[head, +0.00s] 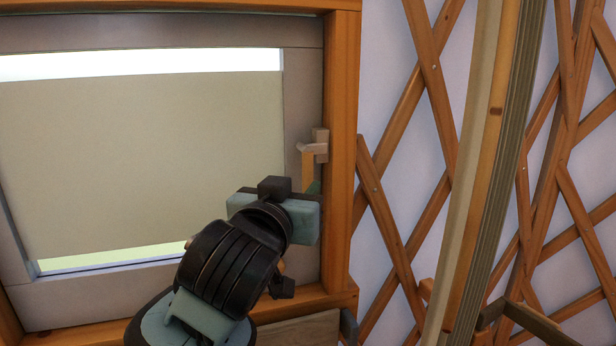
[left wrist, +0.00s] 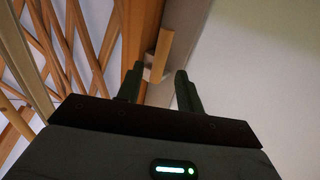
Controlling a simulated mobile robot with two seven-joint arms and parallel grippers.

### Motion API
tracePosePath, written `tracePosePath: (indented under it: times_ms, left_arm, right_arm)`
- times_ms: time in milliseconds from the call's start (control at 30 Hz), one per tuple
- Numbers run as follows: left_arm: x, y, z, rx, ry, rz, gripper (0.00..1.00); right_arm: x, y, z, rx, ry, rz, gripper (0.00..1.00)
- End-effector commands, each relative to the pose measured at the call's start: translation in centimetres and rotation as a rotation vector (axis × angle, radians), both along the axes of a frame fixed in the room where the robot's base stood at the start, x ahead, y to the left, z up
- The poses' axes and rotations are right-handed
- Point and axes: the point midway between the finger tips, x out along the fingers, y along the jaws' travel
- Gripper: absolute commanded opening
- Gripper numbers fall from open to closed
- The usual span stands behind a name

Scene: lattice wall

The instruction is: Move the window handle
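The window handle (head: 308,165) is a small, light wooden lever with a pale mount on the right side of the window frame. Its lower part is partly hidden behind my left gripper in the head view. My left gripper (head: 314,187) is just below and in front of it. In the left wrist view the handle (left wrist: 162,55) shows beyond the gap between my two dark fingers (left wrist: 160,82). These fingers are apart, with nothing gripped between them. Whether a finger touches the handle I cannot tell. My right gripper is not in view.
The window pane (head: 140,160) has a beige surface with bright strips above and below. An orange wooden frame (head: 342,130) surrounds it. To the right is a wooden lattice wall (head: 400,220), with a thick curved wooden post (head: 485,150) in front.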

Motion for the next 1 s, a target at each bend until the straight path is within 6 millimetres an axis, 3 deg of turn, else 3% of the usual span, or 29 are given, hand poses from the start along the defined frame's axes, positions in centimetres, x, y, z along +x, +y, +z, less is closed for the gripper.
tracePosePath:
  times_ms: [300,500,900,1000]
  left_arm:
    - [4.3,-1.1,0.0,0.002,0.002,0.002,0.37]
    - [5.9,-1.6,0.0,0.001,0.001,0.001,0.37]
    - [6.5,-1.8,0.0,0.0,0.0,0.0,0.37]
    - [6.5,-1.8,0.0,0.0,0.0,0.0,0.25]
  right_arm:
    - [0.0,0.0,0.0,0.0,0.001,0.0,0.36]
    - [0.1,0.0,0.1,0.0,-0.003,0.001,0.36]
    - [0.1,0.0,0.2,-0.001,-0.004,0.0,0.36]
    - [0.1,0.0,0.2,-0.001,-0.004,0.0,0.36]
